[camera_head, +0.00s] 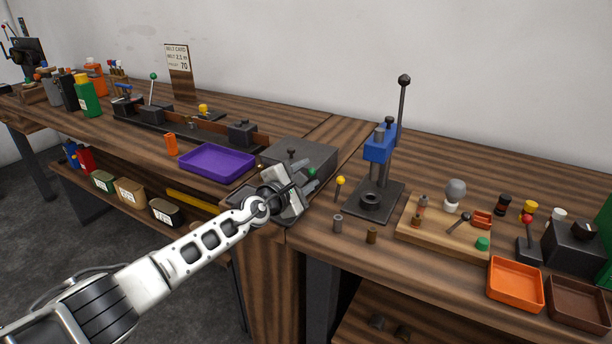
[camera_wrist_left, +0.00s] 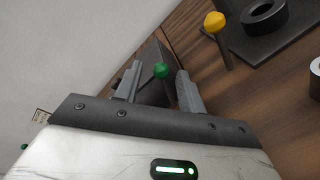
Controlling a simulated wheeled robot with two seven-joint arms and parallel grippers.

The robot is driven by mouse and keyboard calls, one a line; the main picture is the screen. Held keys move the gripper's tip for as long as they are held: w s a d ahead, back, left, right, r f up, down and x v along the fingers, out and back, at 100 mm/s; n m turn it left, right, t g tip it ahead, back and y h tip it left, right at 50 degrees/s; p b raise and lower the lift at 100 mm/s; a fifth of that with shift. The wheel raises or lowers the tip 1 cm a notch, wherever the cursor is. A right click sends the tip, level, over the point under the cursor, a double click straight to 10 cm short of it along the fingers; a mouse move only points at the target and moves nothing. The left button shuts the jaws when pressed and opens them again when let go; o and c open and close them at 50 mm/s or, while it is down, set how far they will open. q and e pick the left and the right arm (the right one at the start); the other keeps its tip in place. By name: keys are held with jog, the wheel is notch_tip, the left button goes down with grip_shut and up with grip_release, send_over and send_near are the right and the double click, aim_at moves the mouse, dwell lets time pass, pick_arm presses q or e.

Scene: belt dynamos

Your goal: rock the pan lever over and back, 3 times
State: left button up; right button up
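A lever with a round green knob (camera_head: 312,171) stands just past my left gripper (camera_head: 300,182) in the head view, beside a dark grey box (camera_head: 315,154). I cannot tell for sure that this is the pan lever. In the left wrist view the green knob (camera_wrist_left: 161,71) shows between the two grey fingers, with space on both sides. The left gripper is open and holds nothing. Its wrist hides the lower part of the lever in the head view. My right gripper is not in view.
A yellow-knobbed lever (camera_head: 340,181) stands close to the right, before a blue press (camera_head: 380,145) on a dark plate. A purple tray (camera_head: 217,176) lies to the left. Two small cylinders (camera_head: 338,224) (camera_head: 372,236) stand near the front edge. A wooden board (camera_head: 430,240) lies farther right.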

pick_arm(q)
jog(key=shift+d, duration=0.1)
jog(key=shift+s+r+p, duration=0.2)
jog(key=shift+s+p, duration=0.1)
jog(key=shift+p, duration=0.2)
jog(key=p+v, duration=0.2)
jog(key=p, duration=0.1)
jog(key=shift+s+r, duration=0.1)
jog(key=shift+r, duration=0.1)
jog(key=v, duration=0.2)
jog(key=p+v, duration=0.1)
jog(key=shift+s+a+f, duration=0.1)
jog(key=shift+a+f, duration=0.1)
jog(key=shift+f, duration=0.05)
jog(key=v, duration=0.9)
jog(key=shift+s+a, duration=0.3)
jog(key=shift+s, duration=0.05)
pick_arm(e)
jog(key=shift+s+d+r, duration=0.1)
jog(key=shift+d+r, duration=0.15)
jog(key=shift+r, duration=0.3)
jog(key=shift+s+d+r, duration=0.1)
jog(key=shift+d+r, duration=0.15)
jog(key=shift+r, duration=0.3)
